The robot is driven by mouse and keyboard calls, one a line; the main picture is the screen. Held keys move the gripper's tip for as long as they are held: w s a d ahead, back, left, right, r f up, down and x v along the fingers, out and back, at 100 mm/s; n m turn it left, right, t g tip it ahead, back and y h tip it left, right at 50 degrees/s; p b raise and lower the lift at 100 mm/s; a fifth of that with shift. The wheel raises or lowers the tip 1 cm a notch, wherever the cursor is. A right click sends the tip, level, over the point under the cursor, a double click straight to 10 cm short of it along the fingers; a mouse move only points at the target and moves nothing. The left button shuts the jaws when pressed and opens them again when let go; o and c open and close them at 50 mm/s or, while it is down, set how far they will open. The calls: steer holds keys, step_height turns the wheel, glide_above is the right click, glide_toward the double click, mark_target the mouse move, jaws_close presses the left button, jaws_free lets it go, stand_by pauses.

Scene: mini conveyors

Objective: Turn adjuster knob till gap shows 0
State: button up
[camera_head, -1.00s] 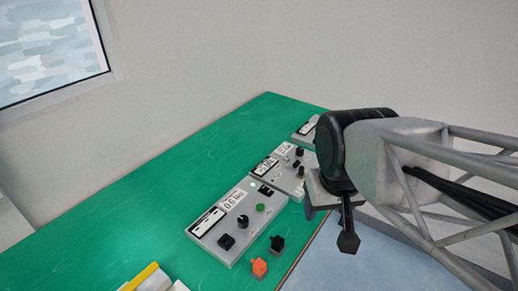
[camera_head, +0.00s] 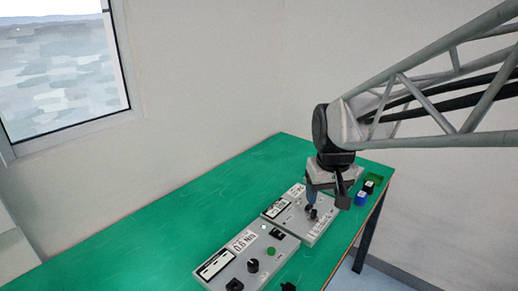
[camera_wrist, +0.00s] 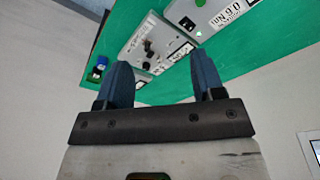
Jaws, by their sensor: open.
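The far grey control panel (camera_head: 320,229) lies on the green table, with small dark knobs (camera_head: 311,212) on it. I cannot tell which knob is the adjuster, and no gap reading is legible. My gripper (camera_head: 327,197) hangs over the right part of this panel, with its fingers open and empty. In the wrist view the two blue fingers stand apart around my gripper's empty middle (camera_wrist: 163,75). The panel (camera_wrist: 133,49) shows beyond them, its dark knobs (camera_wrist: 148,47) nearer the left finger. The arm partly hides the panel in the head view.
A nearer grey panel (camera_head: 230,254) has a black knob (camera_head: 253,266), a green button (camera_head: 271,251) and a label that seems to read 0.6 Nm. Blue (camera_head: 361,199), black (camera_head: 367,187) and green (camera_head: 374,178) small items stand right of my gripper. The table's left side is clear.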

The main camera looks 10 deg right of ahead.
steer(key=w+d+f+n+g, duration=0.15)
steer(key=w+f, duration=0.25)
steer(key=w, duration=0.7)
steer(key=w+d+f+m+t, duration=0.1)
steer(key=w+d+f, duration=0.2)
steer(key=w, duration=0.7)
steer(key=shift+n+g, duration=0.65)
steer(key=shift+n, duration=0.2)
steer(key=w+d+f, duration=0.2)
steer(key=w+f, duration=0.2)
steer(key=w, duration=0.1)
steer(key=w+d+f, duration=0.2)
steer(key=w+f, duration=0.3)
steer(key=w, duration=0.1)
steer(key=w+d+f, duration=0.2)
steer(key=w+f, duration=0.3)
steer(key=shift+w+d+f, duration=0.1)
steer(key=shift+w+f, duration=0.05)
steer(key=shift+w, duration=0.05)
steer(key=shift+w+d+f, duration=0.1)
steer(key=shift+w+f, duration=0.15)
steer(key=shift+f, duration=0.05)
steer(key=shift+f, duration=0.1)
steer(key=shift+f, duration=3.8)
steer(key=c, duration=0.9)
